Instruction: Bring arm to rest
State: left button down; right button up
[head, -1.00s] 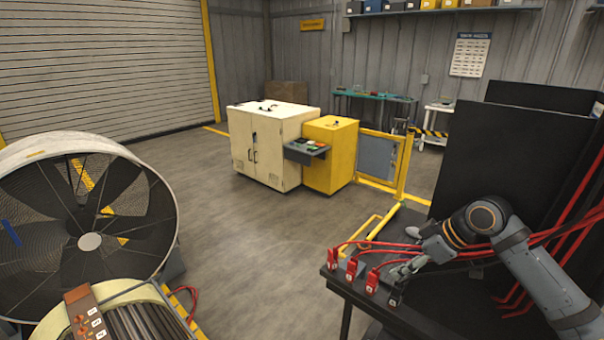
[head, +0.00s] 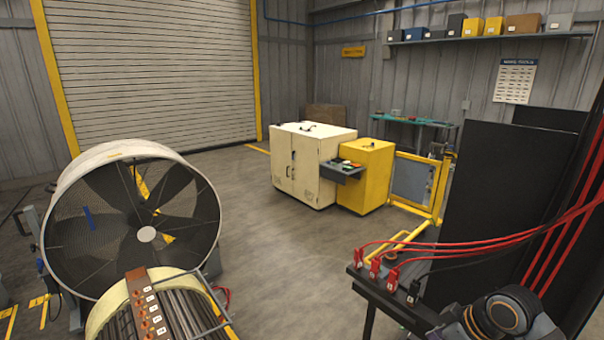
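My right arm (head: 500,315) shows only as a dark joint with an orange ring at the bottom right edge. Its gripper is not visible; it lies out of frame or hidden. My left arm and gripper are not in view. Red plugs (head: 375,268) stand in a row along the edge of the dark table (head: 378,298), each with a red cable. A black plug (head: 413,293) with a black cable stands at the near end of the row, with no gripper seen on it.
A large fan (head: 147,234) stands left, behind a ribbed rotor unit (head: 180,318) with a brown terminal strip. Black panels (head: 505,205) rise behind the table, with red cables crossing. A white cabinet (head: 305,170) and yellow box (head: 366,180) stand farther back. Middle floor is clear.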

jog(key=s+a+f+m+h, duration=0.25)
jog(key=s+f, duration=0.35)
jog(key=s, duration=0.3)
jog(key=s+a+f+m+h, duration=0.2)
jog(key=s+f+m, duration=0.25)
jog(key=s, duration=0.45)
notch_tip(320, 180, down, 25)
jog(key=s+d+g, duration=0.2)
jog(key=d, duration=0.1)
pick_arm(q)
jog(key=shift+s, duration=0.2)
pick_arm(e)
jog(key=s+d+f+g, duration=0.1)
jog(key=s+f, duration=1.7)
jog(key=s, duration=0.1)
jog(key=shift+f+m, duration=0.25)
jog(key=shift+m, duration=0.05)
jog(key=shift+d, duration=0.1)
